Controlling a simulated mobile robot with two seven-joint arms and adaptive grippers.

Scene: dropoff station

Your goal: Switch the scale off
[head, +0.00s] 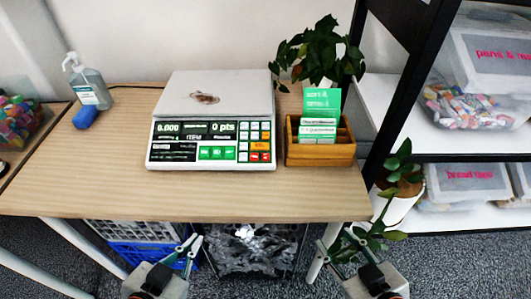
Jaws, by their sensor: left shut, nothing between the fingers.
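A white scale (160,159) stands on the wooden table (80,180). Its dark display (195,128) reads 0.000 and "0 pts". A keypad with white, green, orange and red keys (253,140) is on the right of its front panel. A small brownish item (205,97) lies on its pan. My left gripper (190,241) is shut and empty, low in front of the table edge and apart from the scale. My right gripper (335,240) is open and empty, in front of the table's right end. An on/off switch cannot be made out.
A wooden card box (320,154) with green cards and a potted plant (318,50) stand right of the scale. A sanitizer bottle (90,92) and a blue item (85,116) stand at left. A black-framed shelf (410,85) borders the right. The table's front left is clear.

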